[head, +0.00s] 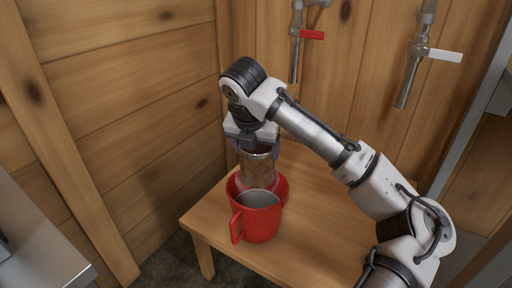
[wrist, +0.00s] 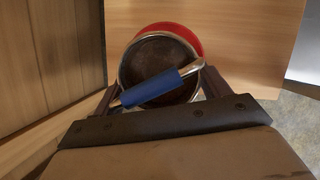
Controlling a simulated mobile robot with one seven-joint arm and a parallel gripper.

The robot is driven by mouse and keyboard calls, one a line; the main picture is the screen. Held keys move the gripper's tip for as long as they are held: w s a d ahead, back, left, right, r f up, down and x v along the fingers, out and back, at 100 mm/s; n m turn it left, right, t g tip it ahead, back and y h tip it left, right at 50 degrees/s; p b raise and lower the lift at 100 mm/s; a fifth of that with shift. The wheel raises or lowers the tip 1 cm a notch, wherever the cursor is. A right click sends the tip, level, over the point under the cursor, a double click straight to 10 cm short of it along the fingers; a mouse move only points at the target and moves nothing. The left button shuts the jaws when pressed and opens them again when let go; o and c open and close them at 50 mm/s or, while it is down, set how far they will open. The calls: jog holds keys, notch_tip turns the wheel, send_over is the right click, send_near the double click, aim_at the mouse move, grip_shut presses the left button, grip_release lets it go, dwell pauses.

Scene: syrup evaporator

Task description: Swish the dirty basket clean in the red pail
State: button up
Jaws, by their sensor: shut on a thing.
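The basket (head: 257,170) is a metal cylinder with brownish sides. In the wrist view its opening (wrist: 158,56) looks dark brown inside, and a blue grip (wrist: 152,88) crosses its rim. My gripper (head: 256,147) points down and is shut on this blue grip. The red pail (head: 282,187) stands on the wooden table under the basket, partly hidden by it and by a red jug. The basket's lower end overlaps the pail's opening; I cannot tell how deep it sits. The pail's red rim (wrist: 187,35) shows behind the basket in the wrist view.
The red jug (head: 258,220), grey inside with a side handle, stands close in front of the pail. Taps with a red lever (head: 312,35) and a white lever (head: 445,56) hang on the back wall. The table (head: 300,240) is clear right of the pail.

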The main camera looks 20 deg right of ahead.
notch_tip(320, 180, down, 17)
jog(key=b, duration=0.7)
jog(key=shift+f+b, duration=0.2)
jog(key=shift+b, duration=0.1)
dwell(0.5)
jog(key=shift+r, duration=0.15)
jog(key=shift+r+p, duration=1.6)
jog(key=shift+p, duration=2.75)
dwell(1.0)
